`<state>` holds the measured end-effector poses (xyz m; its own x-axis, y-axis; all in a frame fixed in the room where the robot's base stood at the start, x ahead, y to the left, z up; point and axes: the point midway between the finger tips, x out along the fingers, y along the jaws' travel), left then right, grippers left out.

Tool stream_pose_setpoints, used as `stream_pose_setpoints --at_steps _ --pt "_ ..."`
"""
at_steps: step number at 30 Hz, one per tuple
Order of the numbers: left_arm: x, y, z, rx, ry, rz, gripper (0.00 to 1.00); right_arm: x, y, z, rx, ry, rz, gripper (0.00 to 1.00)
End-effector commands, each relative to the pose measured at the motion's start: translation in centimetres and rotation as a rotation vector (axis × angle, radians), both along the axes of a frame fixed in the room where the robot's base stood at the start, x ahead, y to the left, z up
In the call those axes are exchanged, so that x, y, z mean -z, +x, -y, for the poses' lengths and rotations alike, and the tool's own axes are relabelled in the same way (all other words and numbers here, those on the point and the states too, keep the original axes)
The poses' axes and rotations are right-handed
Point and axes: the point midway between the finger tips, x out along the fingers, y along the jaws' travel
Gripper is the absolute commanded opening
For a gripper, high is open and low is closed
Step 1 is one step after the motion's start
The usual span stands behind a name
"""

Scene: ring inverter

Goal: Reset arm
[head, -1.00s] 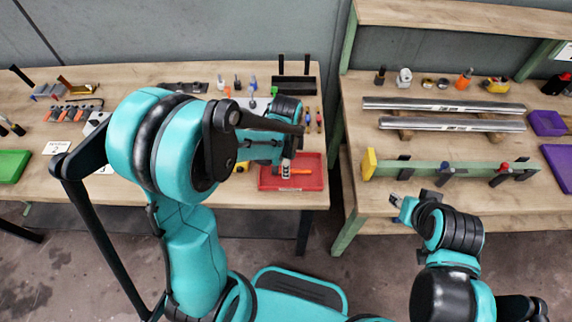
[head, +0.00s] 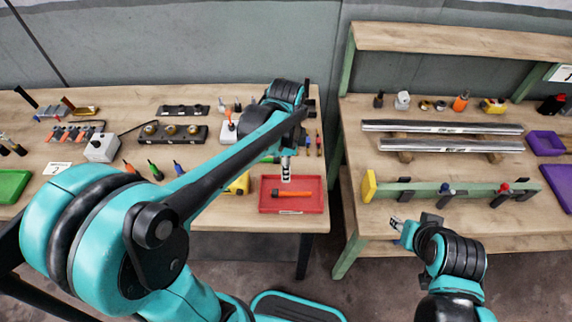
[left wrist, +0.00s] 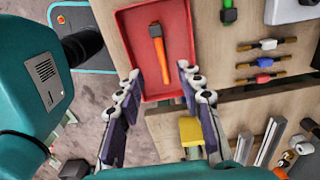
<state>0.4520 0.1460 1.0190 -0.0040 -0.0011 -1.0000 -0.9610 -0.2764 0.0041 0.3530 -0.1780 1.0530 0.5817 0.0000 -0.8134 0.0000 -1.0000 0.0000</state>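My left arm reaches in from the left across the left table. Its gripper (head: 286,173) points down above the red tray (head: 315,207). In the left wrist view the left gripper (left wrist: 158,76) is open, its two fingers apart with nothing between them. An orange-handled tool with a dark head (head: 292,194) lies in the red tray; it also shows in the left wrist view (left wrist: 158,50), beyond the fingertips. My right gripper (head: 398,223) is at the front edge of the right table, too small to tell whether it is open.
The left table carries a power box (head: 101,148), several screwdrivers and a dark socket strip (head: 172,134). A green rail (head: 470,187) with clamps and a yellow end block (head: 369,186) stands near my right gripper. Metal bars (head: 445,127) lie behind it. A gap separates the tables.

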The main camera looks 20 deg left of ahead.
Motion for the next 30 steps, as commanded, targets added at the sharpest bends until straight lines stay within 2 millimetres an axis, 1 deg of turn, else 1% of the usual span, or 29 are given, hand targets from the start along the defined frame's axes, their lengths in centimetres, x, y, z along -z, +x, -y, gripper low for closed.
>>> stream_pose_setpoints --at_steps 2,5,23,26,29,30 --pt "-0.5 0.0 0.0 0.000 0.000 0.000 0.37 0.0 0.0 0.0 0.000 0.000 0.000 0.40" --pt "-0.8 0.0 0.0 0.000 0.000 0.000 0.37 0.0 0.0 0.0 0.000 0.000 0.000 0.40" --pt "-0.8 -0.1 0.0 -0.003 -0.001 0.001 0.37 0.0 0.0 0.0 0.000 0.000 0.000 0.40" --pt "-1.1 -0.5 -0.2 -0.047 -0.002 0.022 0.37 0.1 0.0 0.0 0.000 0.000 0.000 0.40" --pt "-1.8 -1.7 -0.6 -0.169 -0.012 0.083 0.37 0.2 0.0 0.0 0.000 0.000 0.000 0.40" --pt "-2.1 -2.4 -0.8 -0.241 -0.020 0.116 0.37 0.3 0.0 0.0 0.000 0.000 0.000 0.40"
